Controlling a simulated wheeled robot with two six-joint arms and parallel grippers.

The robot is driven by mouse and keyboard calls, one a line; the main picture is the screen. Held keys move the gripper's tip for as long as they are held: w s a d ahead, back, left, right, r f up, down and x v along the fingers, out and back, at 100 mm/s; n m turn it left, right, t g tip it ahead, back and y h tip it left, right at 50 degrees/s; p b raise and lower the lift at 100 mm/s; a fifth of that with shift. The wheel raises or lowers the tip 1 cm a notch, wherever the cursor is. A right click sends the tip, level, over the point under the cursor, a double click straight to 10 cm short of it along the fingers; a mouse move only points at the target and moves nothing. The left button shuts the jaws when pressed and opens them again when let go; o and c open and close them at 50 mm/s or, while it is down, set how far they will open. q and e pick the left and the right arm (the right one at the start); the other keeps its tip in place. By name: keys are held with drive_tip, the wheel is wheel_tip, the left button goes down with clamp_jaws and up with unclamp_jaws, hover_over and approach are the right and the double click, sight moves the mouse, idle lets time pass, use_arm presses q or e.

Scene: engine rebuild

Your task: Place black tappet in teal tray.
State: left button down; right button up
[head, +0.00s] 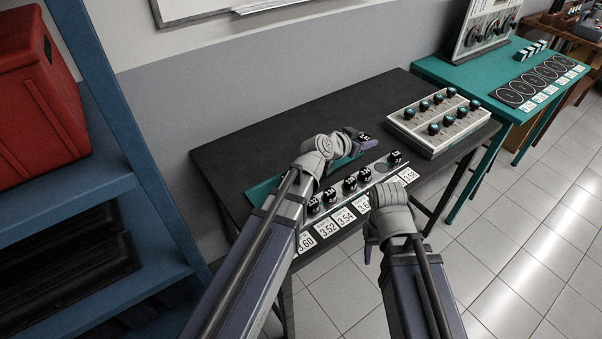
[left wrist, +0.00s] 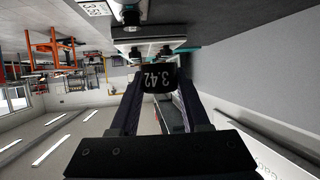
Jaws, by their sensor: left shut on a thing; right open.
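My left gripper (head: 357,137) is shut on a black tappet (head: 364,137) marked 3.42. The tappet also shows between the fingers in the left wrist view (left wrist: 157,77). The teal tray (head: 262,191) lies on the dark table, partly hidden by my left arm. The held tappet is near the right end of the tray; its height above it I cannot tell. Several other black tappets (head: 350,184) stand in a row on a light rack (head: 374,165). My right gripper (head: 370,250) is open, low in front of the table's front edge.
White number cards (head: 345,216) lie along the front of the rack. A light box with several dark knobs (head: 437,120) stands on the right of the dark table (head: 290,130). A teal table (head: 440,72) is beyond, and a blue shelf (head: 140,160) is at the left.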

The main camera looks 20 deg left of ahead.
use_arm(q)
drive_tip(key=s+a+m+g+h, duration=0.1)
drive_tip(key=s+a+m+h, duration=0.1)
drive_tip(key=a, duration=0.6)
drive_tip(key=s+a+m+g+h, duration=0.1)
drive_tip(key=s+a+m+h, duration=0.1)
drive_tip(key=a, duration=0.6)
drive_tip(key=shift+y, duration=0.3)
drive_tip(key=f+b, duration=1)
drive_tip(key=shift+w+d+f+b, duration=0.1)
drive_tip(key=shift+d+f+b, duration=0.15)
drive_tip(key=shift+b, duration=0.1)
drive_tip(key=shift+r, duration=0.15)
